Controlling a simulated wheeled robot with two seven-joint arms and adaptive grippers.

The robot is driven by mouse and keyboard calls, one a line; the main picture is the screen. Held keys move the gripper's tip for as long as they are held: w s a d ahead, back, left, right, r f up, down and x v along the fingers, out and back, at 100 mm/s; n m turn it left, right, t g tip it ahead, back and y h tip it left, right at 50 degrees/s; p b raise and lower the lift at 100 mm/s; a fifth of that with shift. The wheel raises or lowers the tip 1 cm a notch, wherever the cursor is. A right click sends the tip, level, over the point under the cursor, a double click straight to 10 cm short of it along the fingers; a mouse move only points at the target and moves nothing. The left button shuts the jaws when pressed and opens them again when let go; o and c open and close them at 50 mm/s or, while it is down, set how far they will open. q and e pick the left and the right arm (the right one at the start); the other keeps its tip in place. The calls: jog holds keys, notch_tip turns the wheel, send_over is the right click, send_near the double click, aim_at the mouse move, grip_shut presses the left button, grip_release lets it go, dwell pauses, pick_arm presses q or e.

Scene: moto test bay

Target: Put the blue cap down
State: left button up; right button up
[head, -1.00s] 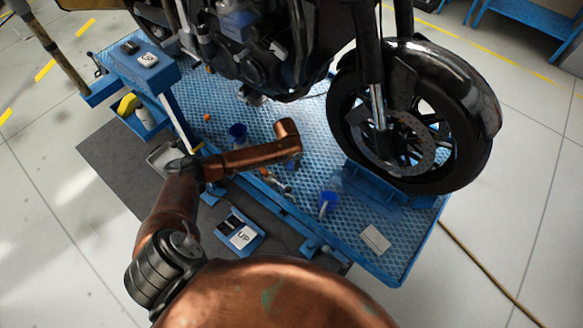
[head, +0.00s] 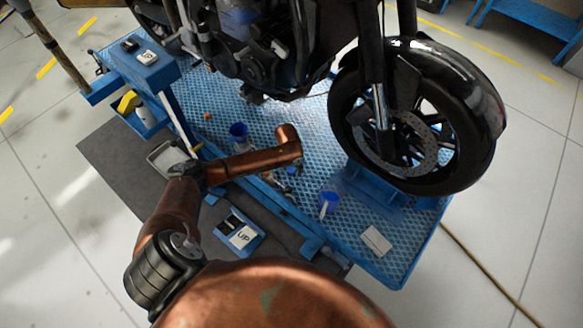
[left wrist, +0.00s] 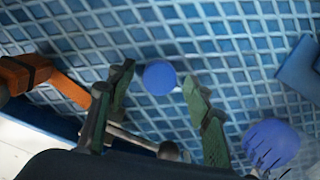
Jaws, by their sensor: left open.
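The blue cap (left wrist: 160,78) is a round blue disc in the left wrist view. It appears to lie on the blue mesh platform (left wrist: 230,40), between and just beyond the fingertips of my left gripper (left wrist: 159,84). The two greenish fingers are spread apart, with a gap on both sides of the cap. In the head view the left gripper is mostly hidden beneath the copper wrist, and I cannot make out the cap clearly there. My right gripper is not in view.
A motorcycle front wheel (head: 455,130) stands on the platform to the right. An orange-handled tool (left wrist: 62,82) lies left of the gripper. A white card (head: 376,240) lies near the front right, with bare mesh around it.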

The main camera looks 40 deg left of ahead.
aim_at(290, 171)
pick_arm(q)
notch_tip(290, 171, up, 12)
jog(key=s+p, duration=0.1)
jog(key=p, duration=0.2)
jog(key=shift+s+r+p, duration=0.15)
jog(key=shift+s+p, duration=0.1)
jog(key=shift+p, duration=0.05)
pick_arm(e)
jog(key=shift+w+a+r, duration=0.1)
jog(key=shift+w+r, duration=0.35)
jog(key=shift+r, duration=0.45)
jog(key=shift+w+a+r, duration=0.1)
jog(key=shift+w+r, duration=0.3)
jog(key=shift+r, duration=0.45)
pick_arm(q)
jog(key=shift+d, duration=0.1)
